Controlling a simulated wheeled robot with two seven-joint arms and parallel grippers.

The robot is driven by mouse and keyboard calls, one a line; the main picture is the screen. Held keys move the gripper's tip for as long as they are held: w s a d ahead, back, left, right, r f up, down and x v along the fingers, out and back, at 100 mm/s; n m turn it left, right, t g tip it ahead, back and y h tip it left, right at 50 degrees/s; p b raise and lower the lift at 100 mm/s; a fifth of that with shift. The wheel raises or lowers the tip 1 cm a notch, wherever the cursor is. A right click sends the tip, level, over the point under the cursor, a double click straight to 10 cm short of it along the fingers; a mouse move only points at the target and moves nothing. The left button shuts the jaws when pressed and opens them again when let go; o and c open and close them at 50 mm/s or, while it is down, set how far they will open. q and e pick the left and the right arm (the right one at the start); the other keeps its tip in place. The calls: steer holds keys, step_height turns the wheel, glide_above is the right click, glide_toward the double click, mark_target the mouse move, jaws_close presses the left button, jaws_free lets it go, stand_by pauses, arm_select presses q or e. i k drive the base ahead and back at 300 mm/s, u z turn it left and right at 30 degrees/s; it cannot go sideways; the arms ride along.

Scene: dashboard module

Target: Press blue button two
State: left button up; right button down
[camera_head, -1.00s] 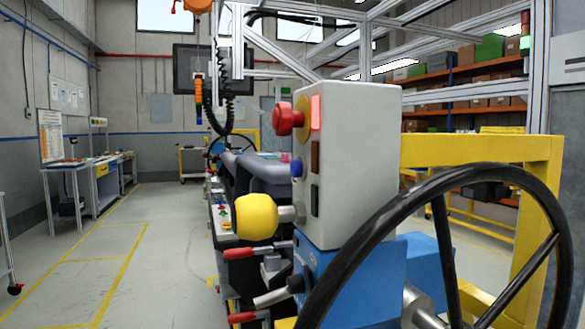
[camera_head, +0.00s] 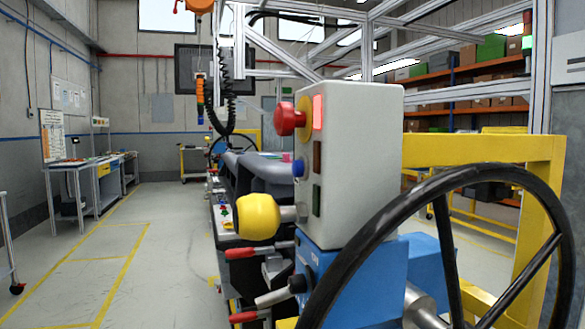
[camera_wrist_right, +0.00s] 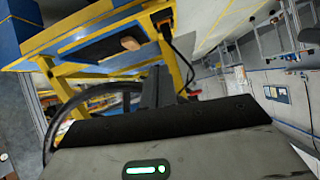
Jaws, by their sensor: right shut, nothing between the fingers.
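A blue button (camera_head: 298,168) sticks out from the left face of a grey-white control box (camera_head: 362,165), below a red mushroom button (camera_head: 290,118) on a yellow ring. I cannot tell from any marking whether it is button two. The dashboard (camera_head: 262,172) with small coloured controls runs back behind the box, partly hidden by it. Neither gripper shows in the head view. In the right wrist view, my right gripper (camera_wrist_right: 157,82) shows its dark fingers together, with nothing between them, in front of the grey housing. No blue button is recognisable there.
A yellow ball knob (camera_head: 256,216), red-handled levers (camera_head: 255,251) and a large black handwheel (camera_head: 440,185) crowd the box. A yellow frame (camera_head: 480,150) stands behind the wheel. The floor at left is open. The right wrist view shows a yellow-framed table (camera_wrist_right: 110,45).

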mark_target(297, 166)
steer(key=k, duration=0.5)
steer(key=u, duration=1.7)
steer(key=i, duration=2.55)
steer(key=z, duration=3.15)
